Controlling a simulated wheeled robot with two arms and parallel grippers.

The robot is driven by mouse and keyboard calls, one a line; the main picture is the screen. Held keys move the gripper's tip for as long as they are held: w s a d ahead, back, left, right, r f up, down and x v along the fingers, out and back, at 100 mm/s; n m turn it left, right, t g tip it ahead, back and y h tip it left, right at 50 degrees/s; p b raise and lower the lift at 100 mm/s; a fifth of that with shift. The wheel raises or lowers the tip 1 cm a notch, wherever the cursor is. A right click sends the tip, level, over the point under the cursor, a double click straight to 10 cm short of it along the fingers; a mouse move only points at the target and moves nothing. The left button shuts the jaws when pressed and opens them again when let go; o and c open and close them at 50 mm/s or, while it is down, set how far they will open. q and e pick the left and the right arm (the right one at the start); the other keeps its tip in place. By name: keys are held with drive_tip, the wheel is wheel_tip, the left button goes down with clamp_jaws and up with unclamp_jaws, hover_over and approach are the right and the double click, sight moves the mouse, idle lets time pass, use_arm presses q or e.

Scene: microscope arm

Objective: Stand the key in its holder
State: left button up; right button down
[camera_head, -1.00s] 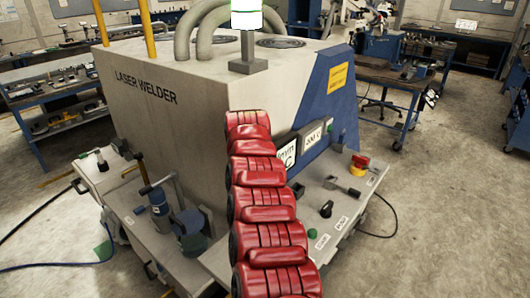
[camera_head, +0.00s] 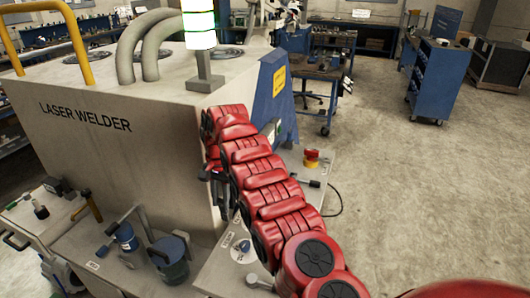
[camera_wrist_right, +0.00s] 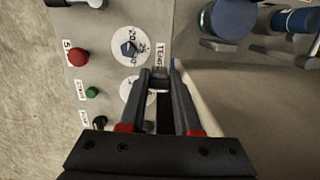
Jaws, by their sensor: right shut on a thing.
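My right gripper (camera_wrist_right: 160,82) points at the control panel in the right wrist view. Its two dark fingers come together at the tips on a small grey piece (camera_wrist_right: 160,73), seemingly the key; its shape is mostly hidden. In the head view the dark right gripper (camera_head: 219,183) shows partly, at the far end of my red arm beside the welder's corner. The fingers partly cover a white round dial (camera_wrist_right: 136,90). I cannot tell whether the held piece touches the panel. I cannot make out the key's holder. My left gripper is in no view.
The laser welder (camera_head: 85,150) fills the left. In the wrist view the panel has a red button (camera_wrist_right: 78,57), a green button (camera_wrist_right: 92,92) and a blue-knobbed dial (camera_wrist_right: 129,48). Open floor lies right.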

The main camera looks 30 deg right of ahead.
drive_tip(key=shift+d+r+m, duration=0.15)
drive_tip(key=shift+d+m, duration=0.25)
drive_tip(key=shift+d+r, duration=0.1)
drive_tip(key=shift+d, duration=0.2)
drive_tip(key=d+m, duration=0.1)
drive_tip(key=d+m+p, duration=0.1)
drive_tip(key=d, duration=0.1)
drive_tip(key=shift+r+m+p, duration=0.25)
drive_tip(key=shift+m+p, duration=0.05)
drive_tip(key=shift+m, duration=0.1)
drive_tip(key=shift+w+d, duration=0.1)
drive_tip(key=shift+d, duration=0.05)
